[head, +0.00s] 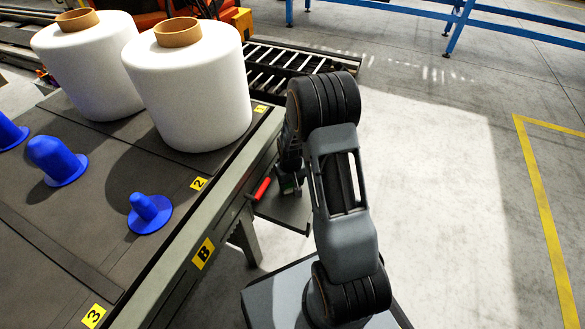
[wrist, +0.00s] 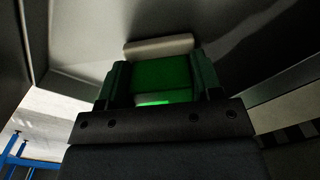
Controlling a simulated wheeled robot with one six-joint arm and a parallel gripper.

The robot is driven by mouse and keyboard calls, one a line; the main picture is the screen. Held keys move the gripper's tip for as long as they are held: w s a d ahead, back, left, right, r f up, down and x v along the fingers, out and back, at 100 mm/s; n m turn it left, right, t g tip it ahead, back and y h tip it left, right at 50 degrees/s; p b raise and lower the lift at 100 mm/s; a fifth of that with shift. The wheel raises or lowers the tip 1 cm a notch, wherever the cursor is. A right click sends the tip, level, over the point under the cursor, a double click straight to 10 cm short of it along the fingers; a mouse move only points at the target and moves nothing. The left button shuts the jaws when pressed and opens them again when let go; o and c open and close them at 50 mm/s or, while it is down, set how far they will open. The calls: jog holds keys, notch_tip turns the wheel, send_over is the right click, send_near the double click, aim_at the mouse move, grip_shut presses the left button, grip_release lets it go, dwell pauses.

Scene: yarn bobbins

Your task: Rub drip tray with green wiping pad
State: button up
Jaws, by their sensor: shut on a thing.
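My gripper (head: 291,184) hangs beside the table's right side, partly hidden behind my arm in the head view. In the wrist view my gripper (wrist: 162,82) is shut on the green wiping pad (wrist: 160,68), which sits between both fingers and has a pale strip along its far edge. A dark flat tray (head: 288,212), which looks like the drip tray, juts out below the table edge under my gripper. A grey surface (wrist: 80,45) lies beyond the pad in the wrist view. I cannot tell whether the pad touches it.
The table (head: 60,225) holds two large white bobbins (head: 192,92) (head: 95,65) and several blue cone holders (head: 149,212). A red handle (head: 262,188) sticks out at the table's side, close to my gripper. Open floor (head: 430,190) lies to the right.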

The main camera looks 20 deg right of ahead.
jog(key=r+p, duration=0.2)
jog(key=r, duration=0.2)
jog(key=shift+d, duration=0.2)
jog(key=shift+r+p, duration=1.5)
jog(key=shift+r, duration=0.45)
